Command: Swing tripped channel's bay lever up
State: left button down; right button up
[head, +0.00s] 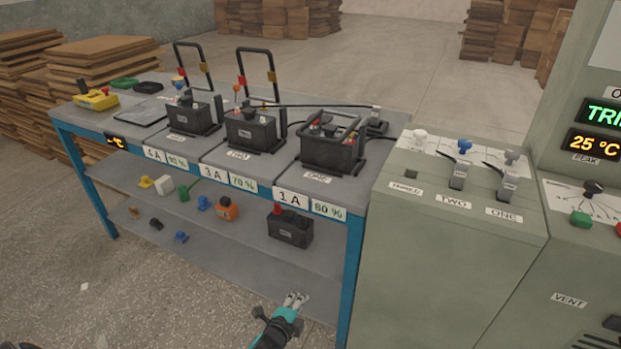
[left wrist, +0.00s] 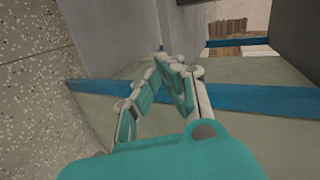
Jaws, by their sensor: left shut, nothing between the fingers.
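Three dark batteries stand in a row of bays on the bench, a left battery (head: 190,116), a middle battery (head: 250,131) and a right battery (head: 330,152). The left lever (head: 207,68) and middle lever (head: 272,72) are black hoops standing upright. The right bay's lever (head: 335,114) lies low over its battery, above a label that seems to read ONE. A cabinet display (head: 604,113) begins with TRI and is cut off. My left gripper (head: 296,299) is shut and empty, low in front of the bench, well apart from the levers. Its fingers (left wrist: 172,80) fill the left wrist view's middle.
The green cabinet (head: 450,265) with channel switches (head: 458,174) stands right of the bench (head: 235,170). The lower shelf (head: 260,265) holds a spare battery (head: 289,228) and small parts. Floor in front is mostly clear.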

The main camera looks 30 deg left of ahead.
pick_arm(q)
jog(key=w+a+r+m+t+b, duration=0.1)
jog(key=w+r+m+t+b, duration=0.1)
jog(key=r, duration=0.6)
jog(key=w+a+r+m+t+y+b, duration=0.1)
jog(key=w+a+r+m+t+b, duration=0.1)
jog(key=r+m, duration=0.3)
jog(key=w+a+r+m+t+b, duration=0.2)
jog(key=w+r+m+t+b, duration=0.2)
jog(key=r, duration=0.7)
jog(key=shift+w+a+r+m+t+y, duration=0.1)
jog(key=shift+a+m+t+y, duration=0.05)
jog(key=shift+m+t+y, duration=0.2)
jog(key=r+m+t+h, duration=0.1)
jog(key=r+m, duration=0.1)
jog(key=r+m+t+h+b, duration=0.1)
jog(key=r+m, duration=0.2)
jog(key=r+m+t+h, duration=0.1)
jog(key=r+m, duration=0.1)
jog(key=m, duration=0.1)
jog(key=shift+w+d+r+b, duration=0.1)
jog(key=shift+d+r+b, duration=0.1)
jog(key=shift+d+b, duration=0.2)
pick_arm(e)
notch_tip(320, 180, up, 13)
jog(key=w+t, duration=0.2)
jog(key=shift+a+f, duration=0.1)
